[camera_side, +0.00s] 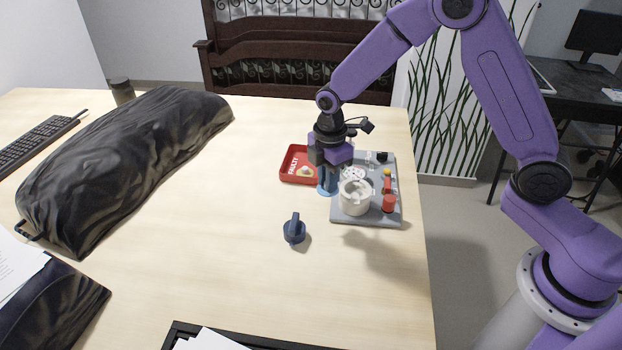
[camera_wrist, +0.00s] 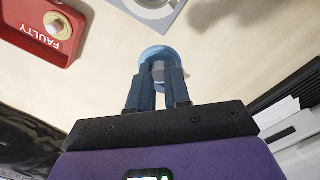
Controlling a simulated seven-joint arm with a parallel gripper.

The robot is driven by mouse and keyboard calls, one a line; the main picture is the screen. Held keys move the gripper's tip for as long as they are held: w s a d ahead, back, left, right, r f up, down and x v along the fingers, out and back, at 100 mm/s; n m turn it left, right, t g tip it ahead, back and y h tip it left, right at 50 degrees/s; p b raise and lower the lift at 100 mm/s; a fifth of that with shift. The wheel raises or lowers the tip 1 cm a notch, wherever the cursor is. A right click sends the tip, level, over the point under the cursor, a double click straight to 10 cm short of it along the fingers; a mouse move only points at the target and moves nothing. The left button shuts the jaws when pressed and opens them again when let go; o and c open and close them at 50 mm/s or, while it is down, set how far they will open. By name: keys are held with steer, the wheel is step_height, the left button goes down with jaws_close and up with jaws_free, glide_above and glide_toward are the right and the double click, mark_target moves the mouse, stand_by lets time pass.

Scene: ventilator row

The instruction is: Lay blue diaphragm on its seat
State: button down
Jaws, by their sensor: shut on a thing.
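The blue diaphragm (camera_side: 322,190) is a light blue round piece at the tips of my gripper (camera_side: 328,180), just left of the grey board. In the wrist view the diaphragm (camera_wrist: 158,52) shows beyond the fingers, and my gripper (camera_wrist: 163,75) is shut on it, with a small pale grey part showing between the fingers. Its height above the table is hard to tell. A white round housing (camera_side: 355,200) stands on the board, right of my gripper. A white perforated disc (camera_side: 352,173) shows just behind it. Which one holds the diaphragm's seat is unclear.
The grey board (camera_side: 350,220) also bears red, yellow and black parts. A red tray (camera_side: 290,175) marked FAULTY, holding a small pale piece, is behind and left. A dark blue knob-like cap (camera_side: 294,230) lies in front on bare table. A black bag (camera_side: 130,150) lies far left.

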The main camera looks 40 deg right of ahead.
steer(key=s+d+r, duration=0.1)
steer(key=s+r, duration=0.1)
steer(key=s, duration=0.2)
glide_above(355, 195)
steer(key=shift+f+n, duration=0.4)
steer(key=shift+f, duration=1.5)
steer(key=shift+f+n, duration=0.1)
steer(key=shift+n, duration=0.2)
steer(key=shift+f, duration=0.5)
steer(key=shift+f, duration=1.4)
stand_by(0.8)
